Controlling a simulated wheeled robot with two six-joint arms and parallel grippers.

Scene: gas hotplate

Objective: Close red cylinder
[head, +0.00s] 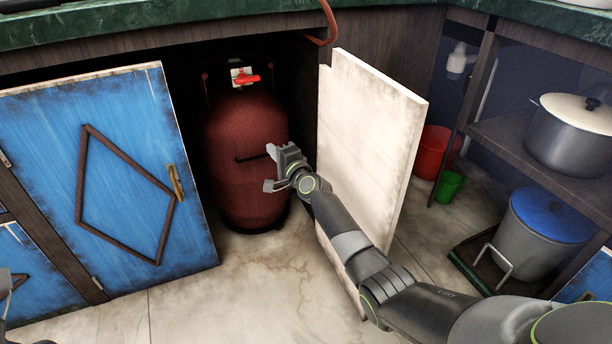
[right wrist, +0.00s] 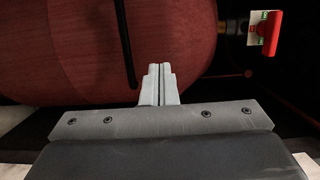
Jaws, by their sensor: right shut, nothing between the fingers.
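The red gas cylinder (head: 245,130) stands upright inside the dark cabinet, and its body fills the upper left of the right wrist view (right wrist: 60,50). Its red valve handle (head: 248,79) sits on top in front of a pale plate, and it shows at the upper right of the right wrist view (right wrist: 271,33). My right gripper (head: 272,167) is in front of the cylinder's body, below the valve handle. Its fingers (right wrist: 160,72) are together and empty. I cannot tell whether they touch the cylinder. A small part of my left arm or gripper (head: 8,285) shows at the left edge.
A blue cabinet door (head: 100,190) stands left of the cylinder, and an open pale door (head: 365,140) stands right, beside my right arm. An orange hose (head: 325,25) hangs from the green countertop (head: 180,20). Pots (head: 575,135) and buckets (head: 433,150) stand at the right.

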